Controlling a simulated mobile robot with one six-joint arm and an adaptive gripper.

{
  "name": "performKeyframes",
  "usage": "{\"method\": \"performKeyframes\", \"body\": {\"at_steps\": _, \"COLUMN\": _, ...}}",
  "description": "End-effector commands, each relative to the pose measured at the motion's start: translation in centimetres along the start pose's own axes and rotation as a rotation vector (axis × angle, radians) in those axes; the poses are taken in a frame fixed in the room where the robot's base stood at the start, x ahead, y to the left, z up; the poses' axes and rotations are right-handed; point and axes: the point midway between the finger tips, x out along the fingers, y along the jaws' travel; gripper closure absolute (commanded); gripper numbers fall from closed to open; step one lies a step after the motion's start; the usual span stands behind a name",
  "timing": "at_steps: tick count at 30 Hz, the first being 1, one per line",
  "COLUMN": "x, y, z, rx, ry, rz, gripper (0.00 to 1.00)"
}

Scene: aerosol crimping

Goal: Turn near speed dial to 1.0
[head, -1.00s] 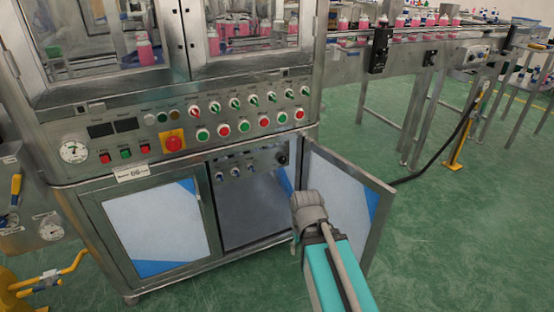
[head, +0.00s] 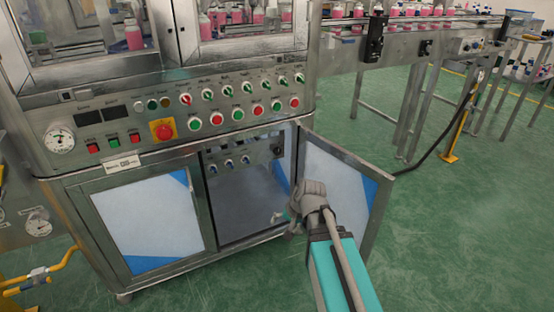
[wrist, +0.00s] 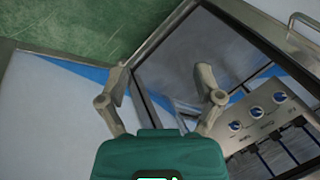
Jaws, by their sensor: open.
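A small panel inside the open cabinet bears several dials. Three blue-and-white dials show as a left dial (head: 213,169), a middle dial (head: 228,163) and a right dial (head: 244,159). A larger black knob (head: 277,149) sits farther right. The wrist view shows the blue dials at its right: one (wrist: 234,126), another (wrist: 257,111) and a third (wrist: 280,97). Their labels and settings are too small to read, and I cannot tell which is the near speed dial. My gripper (wrist: 162,70) is open and empty, in front of the cabinet opening, below and apart from the dials.
The open cabinet door (head: 340,190) stands close to the right of my arm. A closed door (head: 145,220) is left of the opening. Above is a button panel with a red emergency stop (head: 162,131). A conveyor (head: 410,40) runs right. Green floor (head: 455,230) is clear at right.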

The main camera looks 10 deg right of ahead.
Motion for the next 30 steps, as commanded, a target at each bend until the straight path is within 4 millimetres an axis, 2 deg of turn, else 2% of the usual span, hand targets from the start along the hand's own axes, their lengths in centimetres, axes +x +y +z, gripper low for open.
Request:
{"method": "performKeyframes", "body": {"at_steps": 1, "x": 1.7, "y": -0.5, "z": -1.4, "rx": 0.071, "ry": 0.027, "rz": -0.070, "gripper": 0.16}}
{"method": "performKeyframes", "body": {"at_steps": 4, "x": 2.8, "y": -2.3, "z": -4.1, "rx": 0.242, "ry": 0.075, "rz": -0.228, "gripper": 0.16}}
{"method": "performKeyframes", "body": {"at_steps": 9, "x": 3.6, "y": -4.5, "z": -8.9, "rx": 0.553, "ry": 0.122, "rz": -0.502, "gripper": 0.16}}
{"method": "performKeyframes", "body": {"at_steps": 14, "x": 3.5, "y": -5.2, "z": -13.8, "rx": 0.865, "ry": 0.123, "rz": -0.764, "gripper": 0.16}}
{"method": "performKeyframes", "body": {"at_steps": 21, "x": 2.4, "y": -3.7, "z": -20.8, "rx": 1.327, "ry": 0.052, "rz": -1.139, "gripper": 0.16}}
{"method": "performKeyframes", "body": {"at_steps": 25, "x": 1.9, "y": -2.4, "z": -23.4, "rx": 1.516, "ry": -0.003, "rz": -1.288, "gripper": 0.16}}
{"method": "performKeyframes", "body": {"at_steps": 30, "x": 1.4, "y": -1.1, "z": -25.2, "rx": 1.655, "ry": -0.054, "rz": -1.397, "gripper": 0.16}}
